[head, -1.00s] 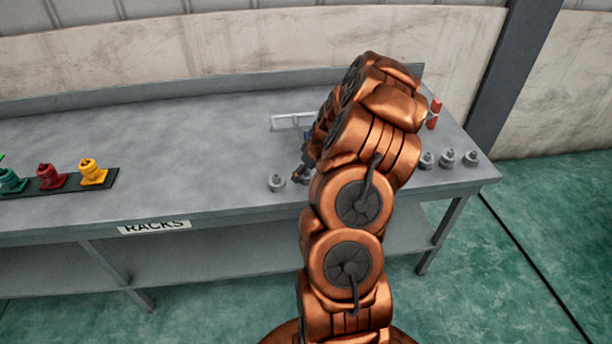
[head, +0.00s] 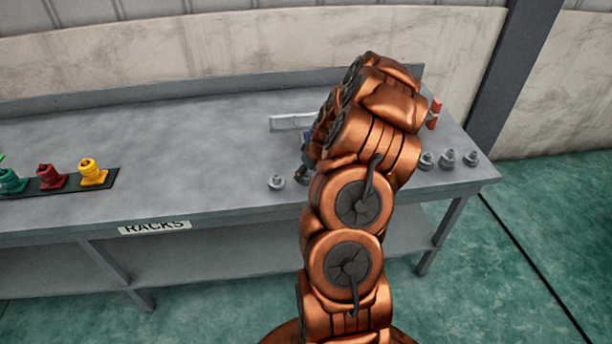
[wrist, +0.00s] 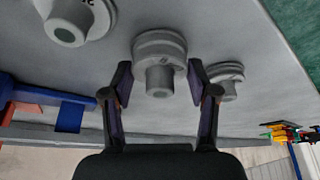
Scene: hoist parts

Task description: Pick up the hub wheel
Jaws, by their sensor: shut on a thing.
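The hub wheel (wrist: 160,48), a grey stepped round part with a narrower hub, sits between the two fingers of my gripper (wrist: 160,80) in the wrist view. The dark fingers are shut on it, one on each side. I cannot tell whether it is clear of the table. In the head view my copper arm hides the held part and most of the gripper; only a dark bit of the gripper (head: 302,174) shows at the arm's left edge.
Similar grey parts stand close on both sides, a large one (wrist: 75,18) and a smaller one (wrist: 226,80). One grey part (head: 276,182) shows left of my arm, several at right (head: 447,159). Coloured parts (head: 93,172) stand at left. The table middle (head: 190,150) is clear.

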